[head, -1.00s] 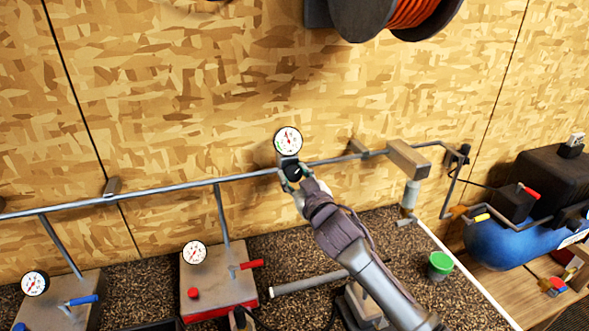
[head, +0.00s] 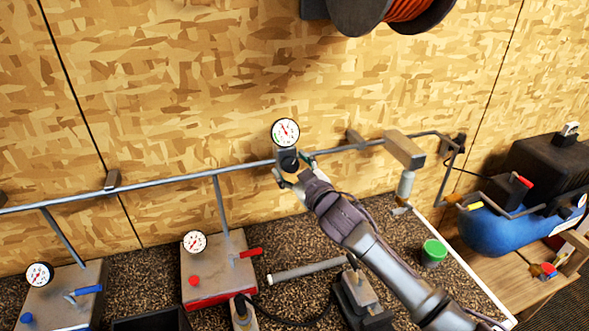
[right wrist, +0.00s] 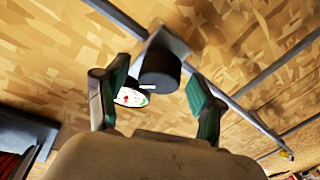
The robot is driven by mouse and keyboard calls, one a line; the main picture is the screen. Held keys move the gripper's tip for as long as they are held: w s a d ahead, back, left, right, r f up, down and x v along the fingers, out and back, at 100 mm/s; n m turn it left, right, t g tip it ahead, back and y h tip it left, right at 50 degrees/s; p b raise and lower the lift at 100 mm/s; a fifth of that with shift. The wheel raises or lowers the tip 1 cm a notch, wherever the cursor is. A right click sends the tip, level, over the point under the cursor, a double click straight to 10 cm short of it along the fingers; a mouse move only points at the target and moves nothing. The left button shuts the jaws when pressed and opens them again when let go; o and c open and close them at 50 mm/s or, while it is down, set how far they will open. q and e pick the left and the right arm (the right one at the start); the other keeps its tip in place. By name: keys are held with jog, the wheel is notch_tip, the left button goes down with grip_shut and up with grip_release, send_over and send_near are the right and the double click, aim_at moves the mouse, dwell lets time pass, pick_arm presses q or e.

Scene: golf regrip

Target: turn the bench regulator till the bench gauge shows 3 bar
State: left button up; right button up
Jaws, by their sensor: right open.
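The bench gauge (head: 285,133) is a round white dial with a red needle, above the pipe on the wall; its reading is too small to make out. The bench regulator's black knob (head: 289,160) sits just below it. My right gripper (head: 293,167) is open, with a finger on each side of the knob. In the right wrist view, the dark knob (right wrist: 160,70) stands between the spread green-padded fingers, with visible gaps to both. The gauge (right wrist: 131,97) shows there partly hidden behind the knob and left finger. My left gripper is not in view.
A grey pipe (head: 150,187) runs along the wall. Two boxes with small gauges stand on the bench, one with a red lever (head: 250,253), one with a blue lever (head: 88,290). A green-topped cup (head: 434,251) and a blue compressor tank (head: 490,232) are at right.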

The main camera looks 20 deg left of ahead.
jog(key=v, duration=1.2)
jog(key=shift+s, duration=0.1)
